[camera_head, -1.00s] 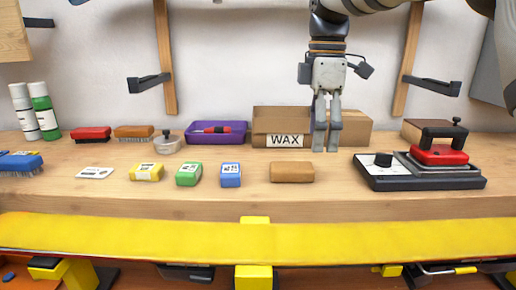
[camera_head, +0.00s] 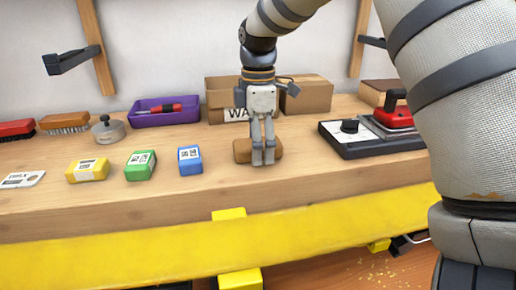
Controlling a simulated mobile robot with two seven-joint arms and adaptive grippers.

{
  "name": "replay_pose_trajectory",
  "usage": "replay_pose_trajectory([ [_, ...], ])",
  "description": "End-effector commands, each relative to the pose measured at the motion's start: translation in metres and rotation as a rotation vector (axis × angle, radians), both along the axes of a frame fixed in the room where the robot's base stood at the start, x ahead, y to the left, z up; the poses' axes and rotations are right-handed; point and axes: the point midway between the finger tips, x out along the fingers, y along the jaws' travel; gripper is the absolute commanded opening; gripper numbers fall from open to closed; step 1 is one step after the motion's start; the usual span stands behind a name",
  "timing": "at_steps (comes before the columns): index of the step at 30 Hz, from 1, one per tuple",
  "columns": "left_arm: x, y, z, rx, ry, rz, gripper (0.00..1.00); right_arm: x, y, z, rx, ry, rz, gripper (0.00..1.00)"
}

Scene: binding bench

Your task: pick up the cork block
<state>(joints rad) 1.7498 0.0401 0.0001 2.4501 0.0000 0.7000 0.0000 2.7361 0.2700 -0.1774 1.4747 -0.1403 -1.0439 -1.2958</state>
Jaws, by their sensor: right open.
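The cork block (camera_head: 242,152) is a tan-brown, rounded block lying on the wooden bench near its front edge. My right gripper (camera_head: 263,158) points down at it with its fingers apart. The fingers overlap the middle and right of the block in the picture and hide part of it. I cannot tell whether they touch it. My left gripper is not in view.
Blue (camera_head: 190,160), green (camera_head: 140,165) and yellow (camera_head: 87,170) blocks lie to the left. A cardboard WAX box (camera_head: 214,98) and a purple tray (camera_head: 146,118) stand behind. A black device (camera_head: 345,140) with a knob sits to the right.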

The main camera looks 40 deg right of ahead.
Motion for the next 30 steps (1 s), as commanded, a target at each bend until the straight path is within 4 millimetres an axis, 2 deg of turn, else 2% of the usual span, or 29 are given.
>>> replay_pose_trajectory([
  [6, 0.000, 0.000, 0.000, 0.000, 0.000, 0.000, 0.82, 0.000, 0.000, -0.001, 0.000, -0.001, 0.000, 0.70],
  [13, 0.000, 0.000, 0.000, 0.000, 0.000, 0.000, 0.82, 0.000, 0.000, -0.001, 0.000, -0.001, 0.000, 0.19],
  [23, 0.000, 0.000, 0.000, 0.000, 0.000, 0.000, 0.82, 0.000, 0.000, 0.001, 0.000, -0.001, 0.000, 0.19],
  [26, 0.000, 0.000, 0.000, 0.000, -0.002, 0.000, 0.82, 0.001, 0.000, 0.010, -0.001, -0.003, 0.000, 0.19],
  [29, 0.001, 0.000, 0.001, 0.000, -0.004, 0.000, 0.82, 0.002, 0.000, 0.030, -0.002, -0.006, -0.001, 0.19],
  [30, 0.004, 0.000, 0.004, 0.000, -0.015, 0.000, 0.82, -0.002, 0.006, 0.042, -0.002, -0.007, 0.001, 0.19],
])
